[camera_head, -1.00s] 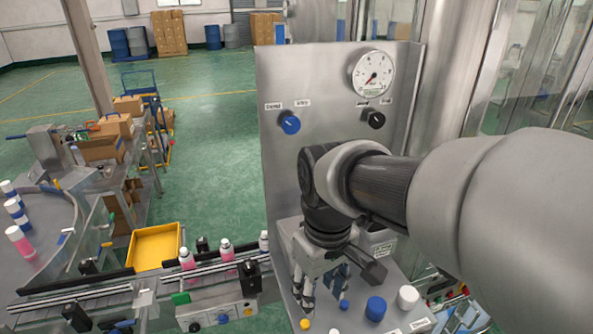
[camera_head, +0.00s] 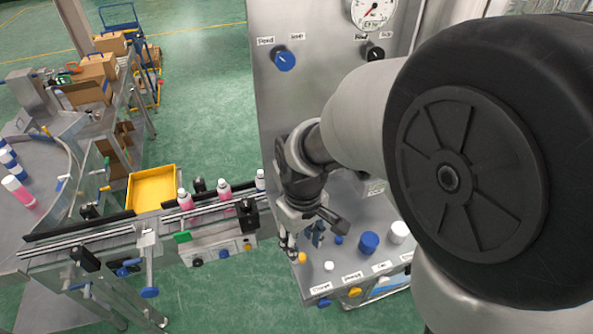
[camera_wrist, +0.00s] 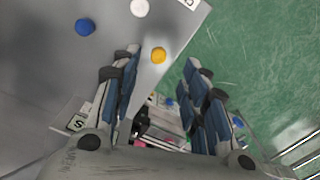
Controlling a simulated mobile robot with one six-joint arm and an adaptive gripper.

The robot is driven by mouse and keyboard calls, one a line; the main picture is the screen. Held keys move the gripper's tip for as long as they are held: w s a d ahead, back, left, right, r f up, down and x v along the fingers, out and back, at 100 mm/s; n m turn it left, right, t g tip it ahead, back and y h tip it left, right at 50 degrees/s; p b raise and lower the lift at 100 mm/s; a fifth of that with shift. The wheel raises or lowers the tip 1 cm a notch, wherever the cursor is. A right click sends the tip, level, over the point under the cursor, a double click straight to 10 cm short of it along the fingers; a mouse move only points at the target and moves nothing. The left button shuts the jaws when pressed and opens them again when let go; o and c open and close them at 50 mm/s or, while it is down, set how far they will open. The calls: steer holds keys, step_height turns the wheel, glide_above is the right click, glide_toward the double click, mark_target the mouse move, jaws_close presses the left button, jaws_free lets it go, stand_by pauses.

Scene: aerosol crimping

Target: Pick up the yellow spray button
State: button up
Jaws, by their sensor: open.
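The yellow spray button (camera_head: 302,257) is a small round knob near the left front edge of the metal panel ledge. In the wrist view the yellow spray button (camera_wrist: 158,56) shows close to the ledge edge, between the lines of the two fingertips. My gripper (camera_wrist: 160,66) is open and empty, with one blue-padded finger on each side. In the head view my gripper (camera_head: 302,232) points down above the ledge, just behind the button. The gap between gripper and button is hard to judge.
A white button (camera_head: 328,266) and a small blue button (camera_head: 339,240) are nearby on the ledge. A blue cap (camera_head: 368,243) and a white cap (camera_head: 398,232) stand farther right. A conveyor (camera_head: 100,238) with pink bottles and a yellow tray (camera_head: 152,188) lie left.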

mark_target(302, 259)
step_height(302, 259, down, 5)
steer(key=shift+w+d+f+b, duration=0.1)
steer(key=shift+f+b, duration=0.05)
steer(key=shift+b, duration=0.15)
steer(key=shift+c, duration=0.6)
steer(key=c, duration=0.6)
